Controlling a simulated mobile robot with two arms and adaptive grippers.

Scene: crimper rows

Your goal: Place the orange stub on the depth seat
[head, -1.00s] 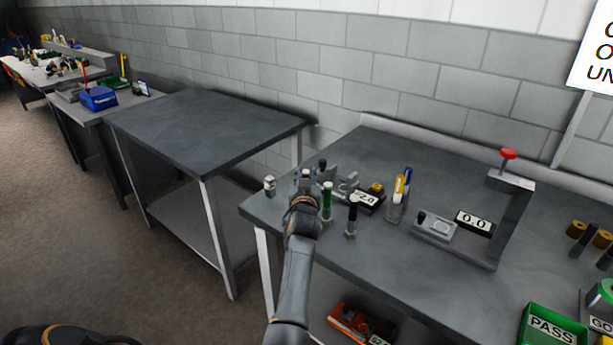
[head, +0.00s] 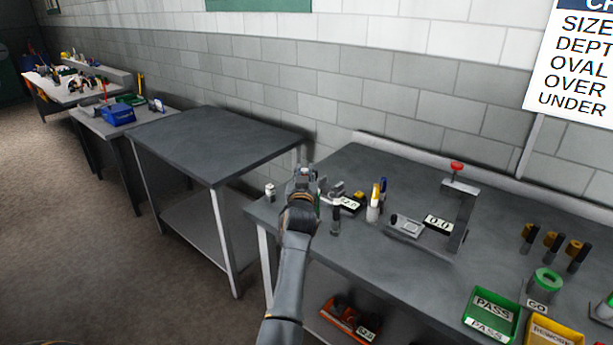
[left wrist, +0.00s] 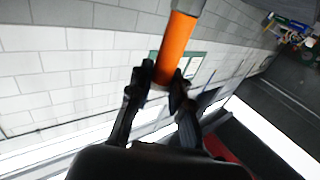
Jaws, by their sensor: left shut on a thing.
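The orange stub (left wrist: 176,45) shows in the left wrist view between my left fingers, with a grey section at its top. My left gripper (left wrist: 167,80) is shut on its lower part. In the head view my left gripper (head: 304,174) is over the left part of the dark bench; the stub cannot be made out there. To its right is a gauge (head: 408,226) with a small plate, a 0.0 display (head: 438,222) and an upright post with a red knob (head: 457,166). No label shows which part is the depth seat. My right gripper is not in view.
A second gauge display (head: 350,204) and a marker holder (head: 373,213) stand close right of my gripper. A dark-topped stub (head: 335,215) stands near the front edge. Green PASS tray (head: 491,314) is at the front right. The table (head: 215,140) on the left is bare.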

